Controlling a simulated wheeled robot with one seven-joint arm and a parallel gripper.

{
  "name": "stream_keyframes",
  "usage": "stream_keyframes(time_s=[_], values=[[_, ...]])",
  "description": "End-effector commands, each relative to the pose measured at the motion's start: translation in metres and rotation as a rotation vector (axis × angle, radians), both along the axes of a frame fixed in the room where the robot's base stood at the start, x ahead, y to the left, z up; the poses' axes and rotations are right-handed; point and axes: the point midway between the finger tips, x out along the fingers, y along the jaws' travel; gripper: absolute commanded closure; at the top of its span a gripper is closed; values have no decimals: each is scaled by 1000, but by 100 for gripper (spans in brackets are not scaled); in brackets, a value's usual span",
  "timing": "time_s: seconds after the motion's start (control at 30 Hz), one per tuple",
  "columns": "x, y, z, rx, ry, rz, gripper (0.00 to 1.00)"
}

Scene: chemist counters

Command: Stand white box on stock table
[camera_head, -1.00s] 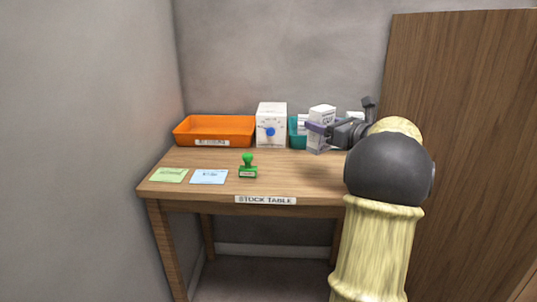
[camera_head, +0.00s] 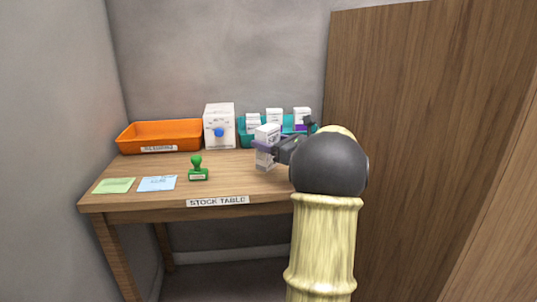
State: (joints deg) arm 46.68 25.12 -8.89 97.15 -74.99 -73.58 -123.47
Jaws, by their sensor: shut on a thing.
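A white box (camera_head: 267,133) with a purple band and dark print is upright in my gripper (camera_head: 268,147), which is shut on it. The box is over the right half of the stock table (camera_head: 235,183), in front of the teal tray. Its lower end is close to the tabletop; I cannot tell whether it touches. My dark wrist and pale arm cover the table's right end.
An orange tray (camera_head: 160,136), a large white box with a blue knob (camera_head: 219,125) and a teal tray (camera_head: 245,135) with several white boxes line the back. The table's middle is clear.

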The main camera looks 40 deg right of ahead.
Motion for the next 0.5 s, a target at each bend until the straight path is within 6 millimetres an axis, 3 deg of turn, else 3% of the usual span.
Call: stream_keyframes(time_s=[0.1,0.2,0.5], values=[[0,-1,-24,4,1,-1,64],[0,0,-34,1,0,1,64],[0,0,-34,0,0,1,64]])
